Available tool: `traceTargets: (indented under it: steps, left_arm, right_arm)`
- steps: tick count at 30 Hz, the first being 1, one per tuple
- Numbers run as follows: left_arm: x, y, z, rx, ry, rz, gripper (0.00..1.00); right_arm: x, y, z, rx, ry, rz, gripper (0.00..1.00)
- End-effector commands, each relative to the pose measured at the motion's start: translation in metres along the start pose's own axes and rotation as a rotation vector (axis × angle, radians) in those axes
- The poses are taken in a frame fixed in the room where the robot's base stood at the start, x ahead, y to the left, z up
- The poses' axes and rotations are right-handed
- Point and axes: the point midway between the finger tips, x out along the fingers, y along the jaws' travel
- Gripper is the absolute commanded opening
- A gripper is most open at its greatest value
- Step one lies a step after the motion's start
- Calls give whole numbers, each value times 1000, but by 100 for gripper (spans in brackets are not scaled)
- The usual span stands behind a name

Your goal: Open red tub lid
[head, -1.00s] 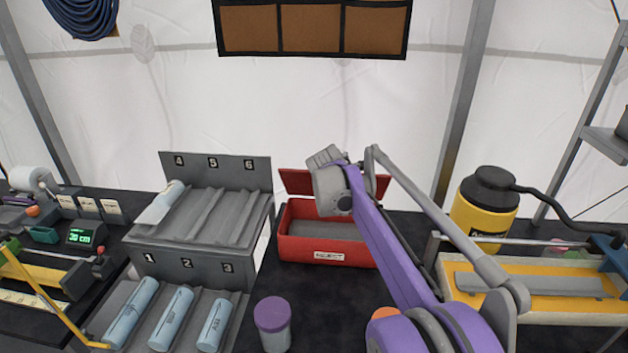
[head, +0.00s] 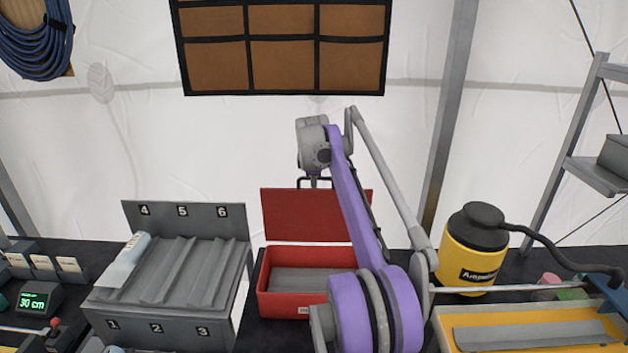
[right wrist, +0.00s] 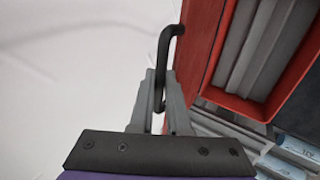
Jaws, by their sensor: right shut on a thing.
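The red tub (head: 281,301) stands on the dark table in the middle of the head view. Its red lid (head: 290,216) stands raised, roughly upright, at the tub's back edge, and the grey inside of the tub shows. A dark handle (head: 303,180) sticks up at the lid's top edge. My right gripper (head: 313,182) is at this handle. In the right wrist view my right gripper (right wrist: 160,100) is shut on the dark handle (right wrist: 162,60) beside the red lid (right wrist: 202,35). My purple arm hides the tub's right part. My left gripper is not in view.
A grey rack (head: 232,262) with numbered slots stands left of the tub and holds a pale blue roll (head: 126,262). A yellow canister (head: 470,250) with a black hose and a yellow tray (head: 535,335) are on the right. The white tent wall is behind.

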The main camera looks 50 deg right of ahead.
Motion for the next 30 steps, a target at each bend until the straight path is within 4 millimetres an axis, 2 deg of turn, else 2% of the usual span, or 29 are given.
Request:
traceTargets:
  steps: [12,13,17,18,26,30]
  left_arm:
    - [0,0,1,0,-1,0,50]
    - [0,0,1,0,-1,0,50]
    - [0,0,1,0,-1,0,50]
    - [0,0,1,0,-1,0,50]
    - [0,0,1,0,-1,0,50]
    - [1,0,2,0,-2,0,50]
  right_arm:
    - [3,-1,0,-2,-2,-11,0]
    - [3,-1,0,-1,-2,-11,18]
    - [3,-1,0,-1,-2,-10,42]
    - [3,-2,0,-1,-2,-11,45]
    - [2,-2,0,-1,-3,-12,45]
    - [-10,-2,0,-1,-3,-12,45]
